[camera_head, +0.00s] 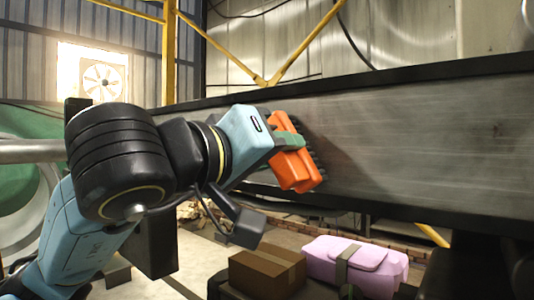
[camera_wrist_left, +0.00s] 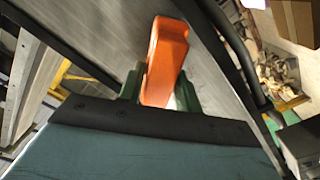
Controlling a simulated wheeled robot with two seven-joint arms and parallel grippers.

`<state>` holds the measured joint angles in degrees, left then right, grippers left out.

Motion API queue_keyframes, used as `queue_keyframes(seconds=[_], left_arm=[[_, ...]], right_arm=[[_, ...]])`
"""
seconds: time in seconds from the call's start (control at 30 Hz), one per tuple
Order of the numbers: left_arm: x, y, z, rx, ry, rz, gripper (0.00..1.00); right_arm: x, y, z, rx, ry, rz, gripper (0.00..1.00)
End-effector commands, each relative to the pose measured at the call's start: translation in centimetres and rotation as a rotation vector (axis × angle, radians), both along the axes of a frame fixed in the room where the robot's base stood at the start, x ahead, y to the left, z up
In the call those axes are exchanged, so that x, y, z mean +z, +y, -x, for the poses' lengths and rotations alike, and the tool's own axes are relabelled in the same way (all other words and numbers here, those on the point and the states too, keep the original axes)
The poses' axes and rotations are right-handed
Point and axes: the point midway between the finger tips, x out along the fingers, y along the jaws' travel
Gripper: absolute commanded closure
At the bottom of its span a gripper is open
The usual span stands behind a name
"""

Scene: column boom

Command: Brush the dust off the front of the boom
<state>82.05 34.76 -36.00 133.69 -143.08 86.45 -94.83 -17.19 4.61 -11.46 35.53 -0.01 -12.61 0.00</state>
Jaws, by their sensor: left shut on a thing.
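The boom (camera_head: 430,140) is a long grey metal beam with dark edges, crossing the head view from the middle to the right. It also fills the middle of the left wrist view (camera_wrist_left: 100,40). Its front shows streaks and darker smudges. My left gripper (camera_head: 290,141) has green fingers and is shut on an orange brush (camera_head: 298,169). The brush's dark bristles face the boom's front at its left part and appear to touch it; exact contact is hard to tell. The orange brush also shows between the fingers in the left wrist view (camera_wrist_left: 166,60). My right gripper is out of view.
A cardboard box (camera_head: 267,272) and a pink case (camera_head: 355,266) sit low in front, below the boom. Yellow posts (camera_head: 169,50) and a wall fan (camera_head: 103,80) stand behind. A green and grey round machine part (camera_head: 25,190) is at the left.

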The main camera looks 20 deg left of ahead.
Motion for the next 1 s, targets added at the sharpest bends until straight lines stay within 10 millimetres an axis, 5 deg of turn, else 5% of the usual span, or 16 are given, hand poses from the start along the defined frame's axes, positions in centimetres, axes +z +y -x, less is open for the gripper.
queue_keyframes(seconds=[0.43,1.0], left_arm=[[-0.1,-3.0,1.4,-0.001,-0.001,-0.002,0.92],[1.1,-1.9,0.6,0.005,0.0,0.001,0.92]], right_arm=[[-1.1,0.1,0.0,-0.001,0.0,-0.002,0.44],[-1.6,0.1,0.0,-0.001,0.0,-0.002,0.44]])
